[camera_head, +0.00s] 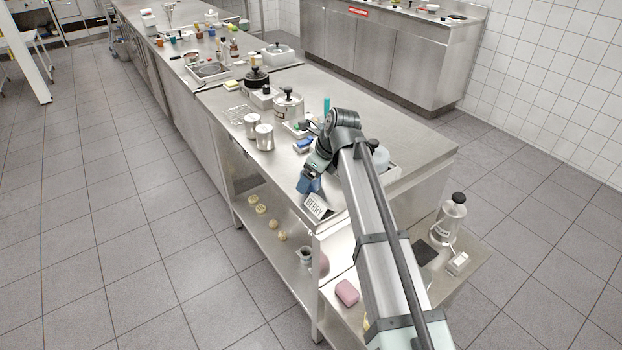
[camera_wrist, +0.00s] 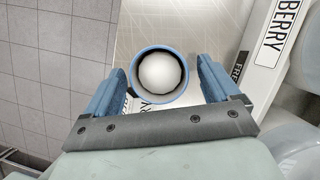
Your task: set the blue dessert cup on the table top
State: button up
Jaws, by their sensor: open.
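The blue dessert cup (camera_wrist: 139,83) shows from above in the wrist view, with a blue rim, a dark inside and a round white shape in it. My gripper (camera_wrist: 161,66) is open, with one blue finger on each side of the cup and a visible gap to the rim on both sides. In the head view my gripper (camera_head: 311,178) is over the near left edge of the steel table top (camera_head: 400,135). The cup cannot be told apart from the blue fingers there. What the cup rests on is partly hidden.
A sign reading BERRY (camera_head: 317,207) stands close by; it also shows in the wrist view (camera_wrist: 275,38). Pots, metal canisters (camera_head: 264,137) and a blue item (camera_head: 303,146) stand farther back. A lower shelf holds a pink block (camera_head: 347,293).

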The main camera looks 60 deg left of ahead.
jog(key=v, duration=1)
jog(key=shift+d+r, duration=0.2)
jog(key=shift+r, duration=0.05)
